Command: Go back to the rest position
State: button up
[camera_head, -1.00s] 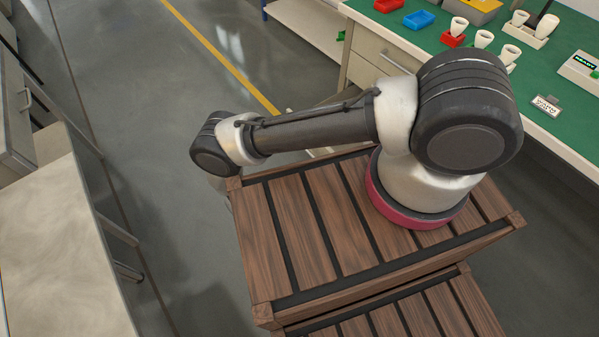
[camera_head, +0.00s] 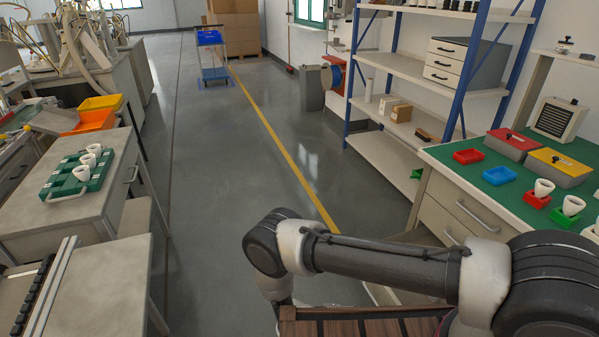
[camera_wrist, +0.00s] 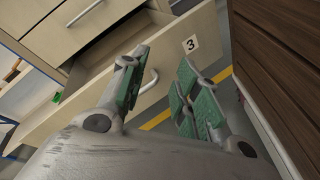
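My gripper (camera_wrist: 158,90) shows in the wrist view with its two green-padded fingers spread apart and nothing between them. Beyond the fingers is a drawer (camera_wrist: 105,92) marked 3, with a curved metal handle; it stands pulled out from its cabinet. The drawer's inside is only partly visible, and I cannot tell what it holds. In the head view my arm stretches to the left over my wooden-slatted base, and the gripper itself is hidden below the elbow.
A green-topped bench (camera_head: 455,165) with bulbs in coloured holders, bins and boxes is at the right. A blue-framed shelf (camera_head: 390,70) stands behind it. At the left, a table holds a green tray (camera_head: 75,185) with several bulbs. The grey aisle (camera_head: 225,180) between is clear, with a blue trolley far off.

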jog(key=w+r+m+g+y, duration=0.1)
jog(key=r+g+y, duration=0.15)
jog(key=r, duration=0.95)
jog(key=w+a+r+m+g+y, duration=0.1)
jog(key=w+r+y, duration=0.15)
jog(key=r, duration=0.95)
jog(key=w+r+g+y, duration=0.15)
jog(key=r+y, duration=0.25)
jog(key=r, duration=0.8)
jog(key=s+d+r+m+t+y, duration=0.2)
jog(key=s+d+r, duration=0.2)
jog(key=r, duration=0.5)
jog(key=s+d+r+m+t+y, duration=0.2)
jog(key=s+d+r, duration=0.3)
jog(key=r, duration=0.5)
jog(key=s+d+r+m+t+y, duration=0.2)
jog(key=s+d+r+m+t, duration=0.2)
jog(key=d+r, duration=0.3)
notch_tip(320, 180, up, 3)
jog(key=shift+s+d+f, duration=0.1)
jog(key=shift+s+d, duration=0.3)
